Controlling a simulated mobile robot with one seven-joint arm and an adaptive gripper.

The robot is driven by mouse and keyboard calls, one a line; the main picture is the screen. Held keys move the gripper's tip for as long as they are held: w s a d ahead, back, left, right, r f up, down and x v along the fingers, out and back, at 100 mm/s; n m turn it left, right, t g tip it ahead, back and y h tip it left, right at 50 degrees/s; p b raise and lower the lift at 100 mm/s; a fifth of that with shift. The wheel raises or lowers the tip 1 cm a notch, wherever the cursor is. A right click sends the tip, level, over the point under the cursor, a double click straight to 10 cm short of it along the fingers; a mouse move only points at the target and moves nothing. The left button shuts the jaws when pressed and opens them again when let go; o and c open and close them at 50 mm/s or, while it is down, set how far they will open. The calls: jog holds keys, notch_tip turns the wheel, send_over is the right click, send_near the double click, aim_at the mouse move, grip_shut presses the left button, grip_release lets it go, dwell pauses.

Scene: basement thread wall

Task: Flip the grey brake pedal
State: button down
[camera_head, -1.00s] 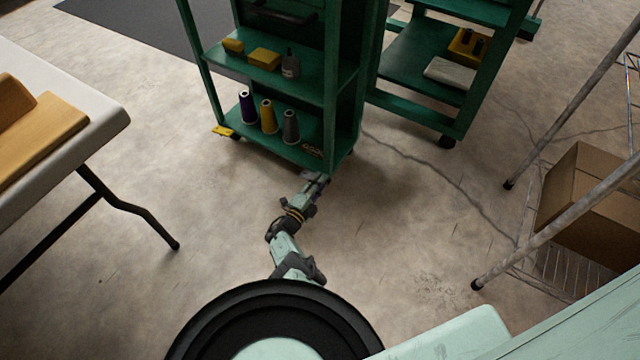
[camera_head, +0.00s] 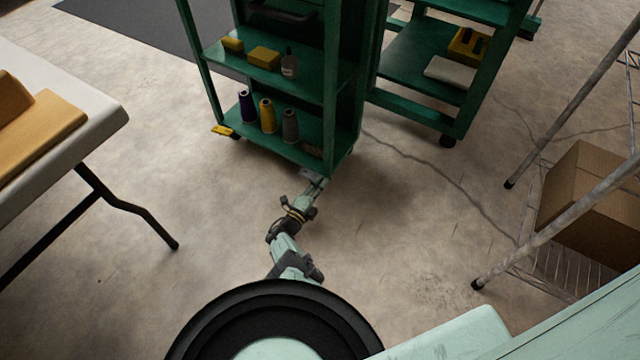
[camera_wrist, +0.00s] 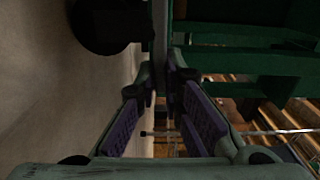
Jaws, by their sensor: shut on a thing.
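The grey brake pedal (camera_head: 314,177) is a small light-grey plate low at the front right corner of the green cart. My gripper (camera_wrist: 166,82) reaches low over the floor to that corner. In the wrist view its two purple-padded fingers converge and are shut on a thin piece, which I take to be the pedal. The fingers hide much of it, and its tilt cannot be read. A dark round caster wheel (camera_wrist: 100,28) is at the upper left of the wrist view. A yellow pedal (camera_head: 222,130) sits at the cart's front left corner.
The green cart (camera_head: 328,100) carries thread cones (camera_head: 267,117) and yellow boxes. A second green cart (camera_head: 425,60) stands behind it. A table (camera_head: 105,125) is at left; a metal rack with a cardboard box (camera_head: 590,205) is at right. The floor between is clear.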

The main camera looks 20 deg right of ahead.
jog(key=m, duration=0.1)
jog(key=f+m, duration=0.1)
jog(key=m, duration=0.1)
jog(key=shift+b, duration=0.35)
jog(key=c, duration=1.7)
grip_release()
